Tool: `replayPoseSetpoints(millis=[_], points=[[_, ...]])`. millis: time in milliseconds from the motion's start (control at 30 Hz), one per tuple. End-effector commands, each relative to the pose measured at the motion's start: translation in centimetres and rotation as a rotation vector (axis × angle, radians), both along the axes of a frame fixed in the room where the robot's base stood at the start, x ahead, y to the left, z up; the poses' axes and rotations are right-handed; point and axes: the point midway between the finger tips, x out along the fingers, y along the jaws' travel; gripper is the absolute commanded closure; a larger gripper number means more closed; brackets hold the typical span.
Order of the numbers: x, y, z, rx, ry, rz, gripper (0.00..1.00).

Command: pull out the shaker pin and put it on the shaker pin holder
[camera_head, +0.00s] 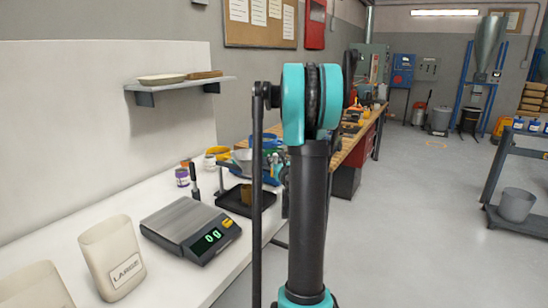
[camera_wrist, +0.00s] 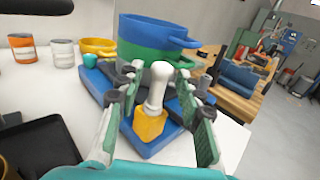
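In the wrist view a white round-headed pin (camera_wrist: 157,88), apparently the shaker pin, stands upright over a yellow piece (camera_wrist: 150,126) on the blue shaker base (camera_wrist: 150,146). A blue and a green pan (camera_wrist: 152,30) are stacked on the shaker behind it. My gripper (camera_wrist: 159,78) is open, with its green-padded fingers on either side of the pin and gaps between pads and pin. I cannot tell which part is the pin holder. In the head view my arm hides most of the shaker.
A digital scale (camera_head: 190,228), beige scoops (camera_head: 110,258) and a black tray (camera_head: 232,198) stand on the white bench. Small jars (camera_wrist: 62,53) and a yellow pan (camera_wrist: 97,46) are left of the shaker.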

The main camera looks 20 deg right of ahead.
Motion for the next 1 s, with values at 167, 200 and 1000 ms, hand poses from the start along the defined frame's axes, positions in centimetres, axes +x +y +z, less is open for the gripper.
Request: replayPoseSetpoints(millis=[167, 200, 1000], points=[[-3.7, 0.4, 0.0, 0.000, 0.000, -0.002, 0.63], [-4.4, 0.5, 0.0, 0.000, 0.000, -0.001, 0.63], [-7.0, 0.9, 0.0, 0.000, 0.000, 0.000, 0.63]])
